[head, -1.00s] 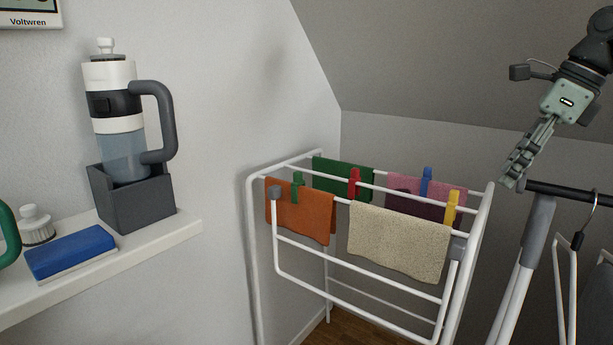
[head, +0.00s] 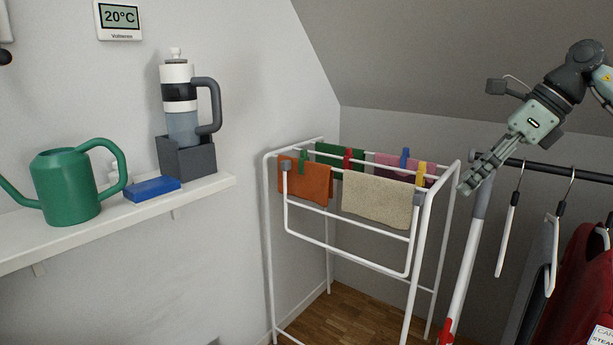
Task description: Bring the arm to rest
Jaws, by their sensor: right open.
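My right gripper (head: 467,187) is in the upper right of the head view, on an arm that comes in from the right edge. Its fingers point down and to the left. It is open, and nothing shows between the fingers. In the picture the fingertips overlap the black clothes rail near its left end; I cannot tell how far apart they are in depth. My left gripper is not in view.
A white drying rack (head: 267,220) with hanging cloths stands mid-view. A clothes rail (head: 560,172) with hangers and a red garment (head: 585,270) is at right.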

